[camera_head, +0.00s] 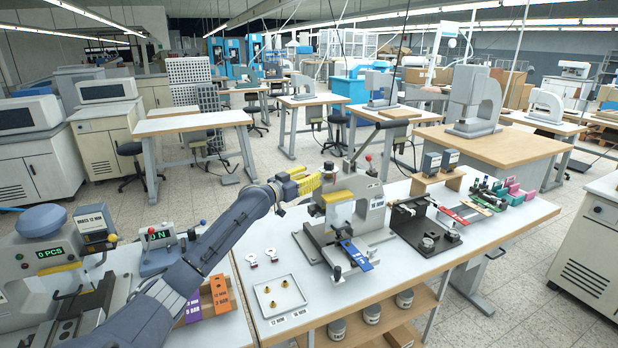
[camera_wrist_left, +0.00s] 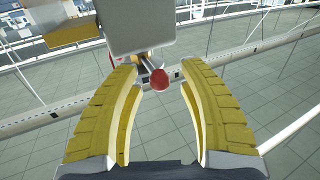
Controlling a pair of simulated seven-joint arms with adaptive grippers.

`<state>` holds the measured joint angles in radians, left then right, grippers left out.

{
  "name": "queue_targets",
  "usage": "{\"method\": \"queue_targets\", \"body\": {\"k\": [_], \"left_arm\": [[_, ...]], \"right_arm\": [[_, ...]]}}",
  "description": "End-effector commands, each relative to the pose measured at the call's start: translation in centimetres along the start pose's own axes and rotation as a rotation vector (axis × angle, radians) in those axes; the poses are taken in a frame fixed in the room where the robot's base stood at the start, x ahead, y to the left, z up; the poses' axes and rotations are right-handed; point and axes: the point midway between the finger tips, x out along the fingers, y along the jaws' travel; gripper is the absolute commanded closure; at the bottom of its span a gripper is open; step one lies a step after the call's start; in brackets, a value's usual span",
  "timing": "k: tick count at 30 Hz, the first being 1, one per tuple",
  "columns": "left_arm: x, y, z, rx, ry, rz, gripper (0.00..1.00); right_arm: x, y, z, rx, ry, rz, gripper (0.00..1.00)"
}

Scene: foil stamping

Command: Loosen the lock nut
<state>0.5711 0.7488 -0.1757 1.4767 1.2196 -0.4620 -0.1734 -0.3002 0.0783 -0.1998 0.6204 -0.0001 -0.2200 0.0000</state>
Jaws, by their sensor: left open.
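My left gripper (camera_head: 303,181) has yellow fingers and is beside the upper left of the grey stamping press (camera_head: 372,205). In the left wrist view the two fingers (camera_wrist_left: 160,80) are spread apart with nothing gripped. A red ball knob (camera_wrist_left: 160,79) on a thin rod shows between the fingertips, apart from both. A grey block (camera_wrist_left: 136,25) stands above it. In the head view a red knob (camera_head: 369,157) sits near the press top, close to a black-handled lever (camera_head: 385,126). I cannot make out a lock nut. My right gripper is not in view.
A blue strip (camera_head: 357,255) lies at the press front. A tray (camera_head: 280,297) with brass pieces is on the bench's left part. A black fixture (camera_head: 425,228) and a red strip (camera_head: 453,215) are right of the press.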

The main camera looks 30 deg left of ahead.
Motion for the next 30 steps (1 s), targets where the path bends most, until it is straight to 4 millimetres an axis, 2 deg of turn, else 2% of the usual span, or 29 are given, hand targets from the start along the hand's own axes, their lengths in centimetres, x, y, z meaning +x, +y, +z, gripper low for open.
{"method": "queue_targets", "body": {"k": [4, 15, 30], "left_arm": [[-0.01, 0.00, 0.01, 0.000, 0.000, 0.000, 0.57], [-0.03, -0.02, 0.01, 0.000, 0.000, 0.000, 1.00], [-0.07, -0.11, -0.29, 0.000, 0.005, -0.001, 1.00]], "right_arm": [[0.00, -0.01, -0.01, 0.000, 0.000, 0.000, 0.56], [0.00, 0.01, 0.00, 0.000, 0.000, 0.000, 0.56], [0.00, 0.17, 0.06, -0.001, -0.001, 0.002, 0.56]]}}
